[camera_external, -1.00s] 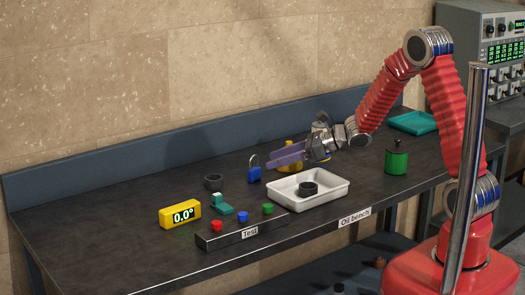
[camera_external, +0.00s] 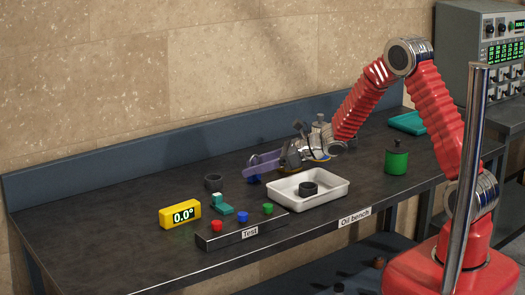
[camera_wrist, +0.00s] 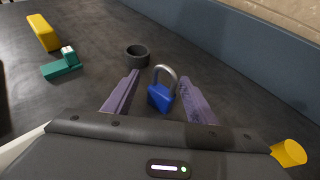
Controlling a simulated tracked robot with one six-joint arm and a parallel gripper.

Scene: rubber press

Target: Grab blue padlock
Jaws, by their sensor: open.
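The blue padlock (camera_wrist: 160,97) stands on the dark bench with its grey shackle up. In the wrist view it shows between the two purple fingers of my gripper (camera_wrist: 160,95), a little beyond the gripper body. The fingers are open, with a visible gap on each side of the padlock. In the external view my gripper (camera_external: 264,167) is low over the bench, and its purple fingers hide most of the padlock (camera_external: 254,179).
A black ring (camera_external: 213,182) and a teal block (camera_external: 221,205) lie to the left. A white tray (camera_external: 310,201) holding another black ring is just in front of my gripper. A yellow object (camera_wrist: 289,153) is at the wrist view's right. The blue back wall (camera_external: 120,172) runs behind.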

